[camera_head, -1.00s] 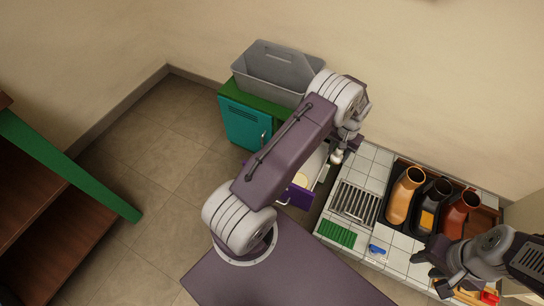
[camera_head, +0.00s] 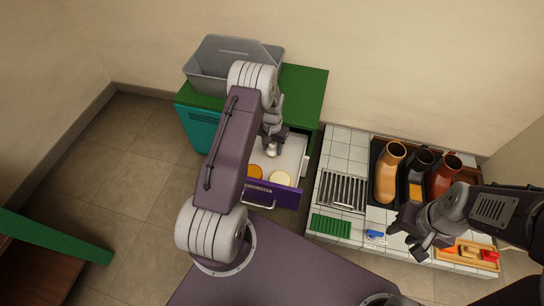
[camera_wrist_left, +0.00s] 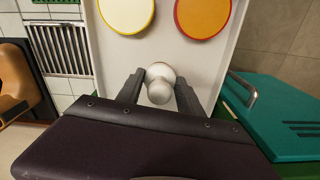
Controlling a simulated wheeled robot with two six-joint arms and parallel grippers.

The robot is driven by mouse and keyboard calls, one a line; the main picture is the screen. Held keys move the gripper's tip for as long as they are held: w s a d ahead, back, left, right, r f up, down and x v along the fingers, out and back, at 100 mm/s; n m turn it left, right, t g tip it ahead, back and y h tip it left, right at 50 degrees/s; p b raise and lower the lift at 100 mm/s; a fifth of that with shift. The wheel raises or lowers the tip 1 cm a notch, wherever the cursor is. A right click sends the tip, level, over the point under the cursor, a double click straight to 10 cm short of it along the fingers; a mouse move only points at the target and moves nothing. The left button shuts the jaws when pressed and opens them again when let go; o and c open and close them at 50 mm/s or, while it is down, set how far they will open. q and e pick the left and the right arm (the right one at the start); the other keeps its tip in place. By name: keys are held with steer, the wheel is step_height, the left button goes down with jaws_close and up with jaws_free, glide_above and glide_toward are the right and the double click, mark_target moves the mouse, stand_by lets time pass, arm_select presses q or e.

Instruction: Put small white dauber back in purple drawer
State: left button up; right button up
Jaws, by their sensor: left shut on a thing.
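The small white dauber (camera_head: 271,152) is between the fingers of my left gripper (camera_head: 272,138), which is shut on it. In the left wrist view, the dauber's round white knob (camera_wrist_left: 159,85) shows between the two dark fingertips. The purple drawer (camera_head: 274,194) is pulled out of the green-topped cabinet, and its white inside shows. My left gripper and the dauber are over the back part of the drawer; whether the dauber touches the drawer floor I cannot tell. My right gripper (camera_head: 409,233) is open and empty over the tiled worktop.
A yellow-lidded tin (camera_head: 280,178) and an orange-rimmed tin (camera_head: 254,171) lie in the drawer's front part. A grey tote (camera_head: 215,62) stands on the green cabinet top (camera_head: 303,88). Right of the drawer, a tiled worktop (camera_head: 345,148) holds a grate, a green brush and several boots.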

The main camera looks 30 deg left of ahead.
mark_target(272, 150)
arm_select(q)
step_height(272, 150, down, 4)
steer(key=b, duration=0.3)
steer(key=shift+f, duration=0.1)
steer(key=o, duration=1.2)
